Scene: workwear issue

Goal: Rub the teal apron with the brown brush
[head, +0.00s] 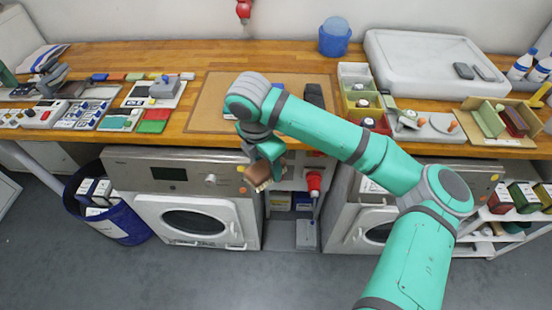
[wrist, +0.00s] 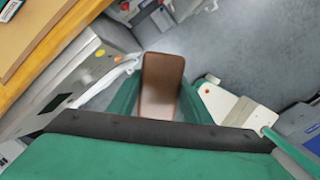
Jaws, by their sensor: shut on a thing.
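My gripper (head: 263,168) hangs just in front of the bench edge, above the gap between two washing machines. It is shut on the brown brush (head: 257,176). In the wrist view the brush (wrist: 162,80) is a smooth brown block held between my two teal fingers (wrist: 158,100); its bristles cannot be made out. I cannot pick out the teal apron with certainty in either view. A small flat teal piece (head: 118,123) lies at the left of the bench, but I cannot tell whether it is cloth.
The wooden bench (head: 240,55) holds a brown board (head: 215,100) behind my gripper, with a dark object (head: 314,95) on it. Small items crowd the left; bins, a white slab (head: 425,62) and bottles stand right. Below are washing machines (head: 185,200) and a blue bin (head: 115,215).

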